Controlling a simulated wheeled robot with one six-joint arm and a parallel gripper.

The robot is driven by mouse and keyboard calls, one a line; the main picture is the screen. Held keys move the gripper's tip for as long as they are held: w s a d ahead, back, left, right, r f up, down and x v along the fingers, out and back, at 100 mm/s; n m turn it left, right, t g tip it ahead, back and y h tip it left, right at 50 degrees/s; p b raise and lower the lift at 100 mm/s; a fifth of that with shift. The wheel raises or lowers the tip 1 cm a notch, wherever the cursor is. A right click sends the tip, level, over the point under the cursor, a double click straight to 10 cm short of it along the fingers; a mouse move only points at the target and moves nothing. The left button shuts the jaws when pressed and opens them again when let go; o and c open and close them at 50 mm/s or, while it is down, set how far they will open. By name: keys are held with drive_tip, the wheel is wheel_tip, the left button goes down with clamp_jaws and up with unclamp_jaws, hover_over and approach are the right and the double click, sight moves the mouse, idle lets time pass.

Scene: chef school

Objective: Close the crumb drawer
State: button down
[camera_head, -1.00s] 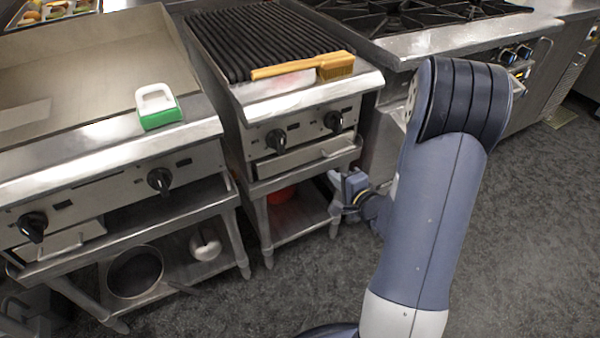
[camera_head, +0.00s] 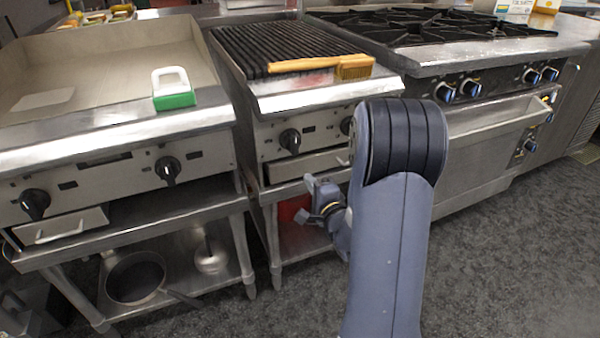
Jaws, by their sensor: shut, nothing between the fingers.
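A wide metal drawer (camera_head: 306,165) sits under the knobs of the ribbed grill in the middle. My arm hides its right end. A smaller drawer (camera_head: 62,226) with a bar handle sits under the griddle at the left. The picture does not settle which is the crumb drawer, nor how far each stands out. My gripper (camera_head: 309,198) is shut and empty. I see no clear contact with the drawer.
The griddle (camera_head: 110,70) holds a green-and-white scrubber (camera_head: 172,92). A wooden brush (camera_head: 320,65) lies on the grill's front. A pan (camera_head: 136,278) stands on the lower shelf, its handle sticking out. A range with an oven (camera_head: 490,150) is at the right. Grey floor lies open in front.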

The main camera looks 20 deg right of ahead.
sight(297, 162)
drive_tip(key=w+b, duration=0.1)
drive_tip(key=w, duration=0.5)
drive_tip(key=shift+a, duration=0.1)
drive_tip(key=shift+w, duration=0.25)
drive_tip(key=shift+w, duration=1)
drive_tip(key=shift+w+r, duration=0.15)
drive_tip(key=shift+a, duration=0.1)
